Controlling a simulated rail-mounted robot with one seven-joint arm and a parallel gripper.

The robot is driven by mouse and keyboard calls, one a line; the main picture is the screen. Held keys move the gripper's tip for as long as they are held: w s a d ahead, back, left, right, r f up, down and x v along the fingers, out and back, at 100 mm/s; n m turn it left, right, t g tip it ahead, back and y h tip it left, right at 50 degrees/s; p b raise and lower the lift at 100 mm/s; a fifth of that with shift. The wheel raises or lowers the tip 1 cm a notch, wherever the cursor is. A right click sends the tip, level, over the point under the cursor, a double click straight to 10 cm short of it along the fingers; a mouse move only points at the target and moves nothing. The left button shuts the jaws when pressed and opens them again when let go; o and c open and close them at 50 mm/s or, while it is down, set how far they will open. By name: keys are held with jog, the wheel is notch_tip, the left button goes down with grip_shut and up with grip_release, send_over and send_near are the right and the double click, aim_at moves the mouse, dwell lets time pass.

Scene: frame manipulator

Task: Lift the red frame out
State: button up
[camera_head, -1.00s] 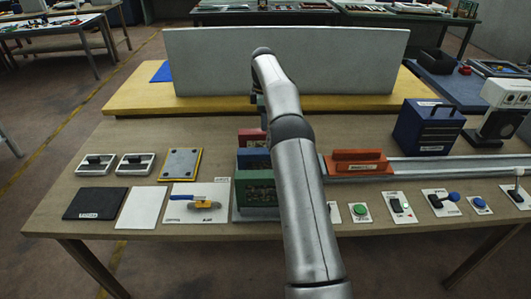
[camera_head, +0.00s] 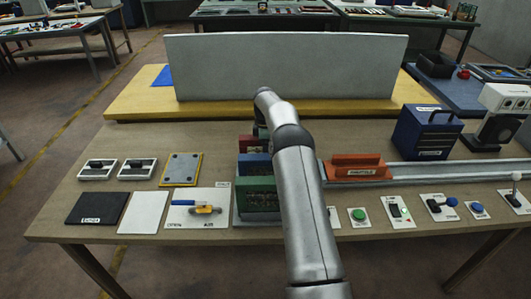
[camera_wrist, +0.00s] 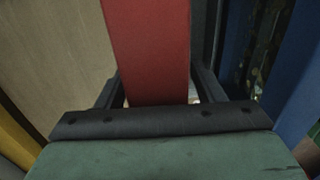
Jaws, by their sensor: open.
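The red frame (camera_head: 246,145) stands behind the blue frame (camera_head: 255,162) and the green frame (camera_head: 257,196) in a rack, left of my arm in the head view. In the wrist view the red frame (camera_wrist: 150,45) runs up the middle, between the two dark fingers of my gripper (camera_wrist: 158,88). The fingers are open, one on each side of it. I cannot tell whether either finger touches it. The fingertips and the lower part of the red frame are hidden in the head view. A blue surface (camera_wrist: 232,50) shows to its right in the wrist view.
A grey upright panel (camera_head: 290,65) stands behind the rack. An orange-red block (camera_head: 358,167) sits on a metal rail to the right, with a blue case (camera_head: 427,132) beyond. Several switches and buttons line the front right. Plates lie to the left.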

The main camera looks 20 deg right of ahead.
grip_shut()
jog(key=shift+r, duration=0.1)
jog(key=shift+r, duration=0.1)
